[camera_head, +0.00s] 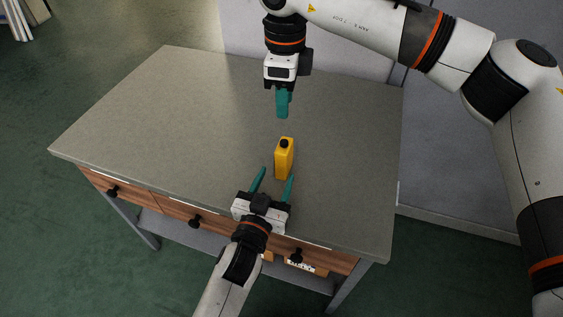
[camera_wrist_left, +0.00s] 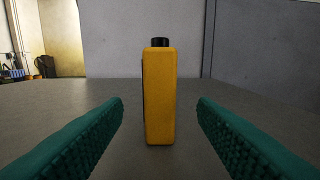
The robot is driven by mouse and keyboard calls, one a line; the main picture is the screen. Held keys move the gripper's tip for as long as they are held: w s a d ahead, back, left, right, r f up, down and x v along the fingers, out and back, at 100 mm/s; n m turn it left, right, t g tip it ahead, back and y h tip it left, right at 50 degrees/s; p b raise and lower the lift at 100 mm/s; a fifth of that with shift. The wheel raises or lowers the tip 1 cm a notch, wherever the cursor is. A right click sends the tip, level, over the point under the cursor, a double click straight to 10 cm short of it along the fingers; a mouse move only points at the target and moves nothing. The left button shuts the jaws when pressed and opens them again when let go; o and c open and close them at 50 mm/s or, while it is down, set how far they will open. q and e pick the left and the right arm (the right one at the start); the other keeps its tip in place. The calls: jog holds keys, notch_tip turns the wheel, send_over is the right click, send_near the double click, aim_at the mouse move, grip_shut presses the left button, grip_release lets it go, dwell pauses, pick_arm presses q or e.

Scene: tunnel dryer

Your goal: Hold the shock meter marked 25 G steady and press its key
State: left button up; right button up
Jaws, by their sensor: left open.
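The shock meter (camera_head: 284,161) is a yellow upright block standing on the table, with a black key (camera_head: 285,143) on top. No 25 G marking can be read. In the left wrist view the meter (camera_wrist_left: 160,100) stands upright between the lines of the two teal fingers, with its black key (camera_wrist_left: 160,42) at the top. My left gripper (camera_head: 273,178) is open, low at the near side of the meter, with clear gaps on both sides and no contact visible. My right gripper (camera_head: 283,110) points down above and beyond the meter, its teal fingers together, apart from the key.
The grey tabletop (camera_head: 150,120) is bare around the meter, with wide free room to the left. Drawers with dark knobs (camera_head: 195,221) line the near edge. A grey partition (camera_head: 340,65) stands behind the table. Books (camera_head: 20,20) stand far left.

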aim_at(280, 168)
pick_arm(q)
jog(key=x, duration=0.7)
jog(key=shift+c, duration=0.5)
jog(key=c, duration=0.9)
jog(key=shift+c, duration=0.5)
pick_arm(e)
grip_shut()
